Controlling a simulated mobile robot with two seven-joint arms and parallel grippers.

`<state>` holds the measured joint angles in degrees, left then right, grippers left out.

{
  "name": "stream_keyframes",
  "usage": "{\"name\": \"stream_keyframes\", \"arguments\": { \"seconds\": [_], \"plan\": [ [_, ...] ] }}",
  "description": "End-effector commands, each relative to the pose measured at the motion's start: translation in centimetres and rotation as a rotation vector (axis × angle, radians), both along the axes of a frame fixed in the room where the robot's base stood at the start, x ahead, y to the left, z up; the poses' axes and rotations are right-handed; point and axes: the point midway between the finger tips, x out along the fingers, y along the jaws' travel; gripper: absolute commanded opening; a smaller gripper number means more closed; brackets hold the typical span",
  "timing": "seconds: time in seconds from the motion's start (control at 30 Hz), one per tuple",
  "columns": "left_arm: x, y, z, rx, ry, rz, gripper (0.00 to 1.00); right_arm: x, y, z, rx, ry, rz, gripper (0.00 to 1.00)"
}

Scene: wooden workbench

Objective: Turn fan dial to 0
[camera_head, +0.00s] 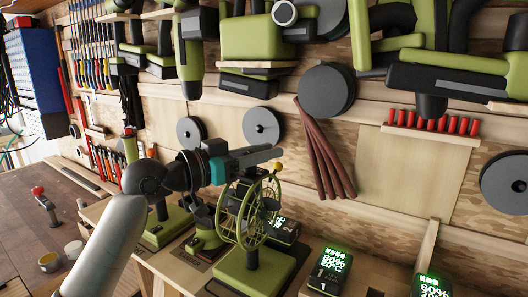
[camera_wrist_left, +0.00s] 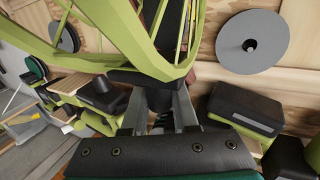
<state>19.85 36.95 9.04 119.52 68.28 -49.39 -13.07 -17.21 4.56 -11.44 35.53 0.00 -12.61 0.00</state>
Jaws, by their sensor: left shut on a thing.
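A green fan (camera_head: 238,216) with a round wire cage stands on a green base (camera_head: 262,272) in the middle of the head view. My left gripper (camera_head: 262,156) reaches in from the left at the top of the cage. In the left wrist view the fan's cage (camera_wrist_left: 126,32) fills the upper part. My right gripper is not in view.
Batteries with lit displays (camera_head: 327,272) stand right of the fan. Green power tools (camera_head: 258,40) and grey discs (camera_head: 327,90) hang on the wooden wall behind. A red-handled tool (camera_head: 41,200) stands on the workbench at left, where there is bare wood.

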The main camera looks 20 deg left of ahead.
Motion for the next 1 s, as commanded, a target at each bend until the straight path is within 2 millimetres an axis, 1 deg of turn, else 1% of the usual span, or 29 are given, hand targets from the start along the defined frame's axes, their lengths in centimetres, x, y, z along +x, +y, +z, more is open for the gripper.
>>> {"name": "stream_keyframes", "arguments": {
  "seconds": [0.17,0.8,1.0],
  "plan": [
    [0.1,0.1,0.1,0.001,0.006,0.048,0.0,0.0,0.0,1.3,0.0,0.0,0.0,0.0],
    [0.4,0.8,0.3,-0.004,0.005,0.326,0.0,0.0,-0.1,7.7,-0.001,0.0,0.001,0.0],
    [0.4,1.0,0.1,-0.004,0.003,0.398,0.0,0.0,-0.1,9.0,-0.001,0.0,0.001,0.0]
  ]
}}
